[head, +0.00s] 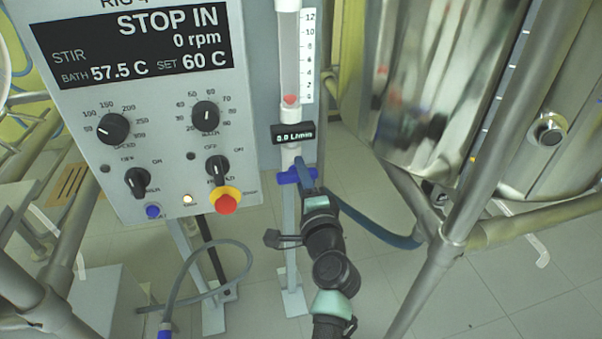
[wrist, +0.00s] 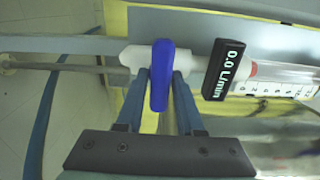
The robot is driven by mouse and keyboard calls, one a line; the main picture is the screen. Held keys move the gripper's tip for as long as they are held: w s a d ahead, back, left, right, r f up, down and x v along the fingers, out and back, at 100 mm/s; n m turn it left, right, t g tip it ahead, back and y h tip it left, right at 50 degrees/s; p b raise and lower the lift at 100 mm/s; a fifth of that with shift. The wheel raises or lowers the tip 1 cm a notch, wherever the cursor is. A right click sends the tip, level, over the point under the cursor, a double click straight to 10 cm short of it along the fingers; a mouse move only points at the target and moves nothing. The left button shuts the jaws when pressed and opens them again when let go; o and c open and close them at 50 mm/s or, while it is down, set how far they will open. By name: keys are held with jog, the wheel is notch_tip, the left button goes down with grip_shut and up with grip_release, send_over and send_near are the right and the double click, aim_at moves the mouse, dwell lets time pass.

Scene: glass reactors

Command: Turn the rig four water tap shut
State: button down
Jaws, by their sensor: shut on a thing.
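The water tap has a blue handle (head: 285,178) on the white pipe below the flow tube, and it also shows in the wrist view (wrist: 161,72). The handle lies crosswise to the pipe. My gripper (head: 304,172) is shut on the handle; in the wrist view its two fingers (wrist: 160,90) press on either side of its near end. The flow display (head: 293,133) above the tap reads 0.0 L/min, also in the wrist view (wrist: 223,70). The red float (head: 290,99) sits at the bottom of the flow tube (head: 289,50).
The control panel (head: 150,110) with knobs and a red stop button (head: 225,204) is close on the left. A steel vessel (head: 430,90) and a slanted frame post (head: 480,150) stand on the right. A grey hose (head: 205,244) loops below the panel.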

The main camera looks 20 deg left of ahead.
jog(key=c, duration=0.7)
grip_release()
jog(key=shift+s, duration=0.1)
jog(key=p+v, duration=0.2)
jog(key=v, duration=1.1)
jog(key=shift+p, duration=0.3)
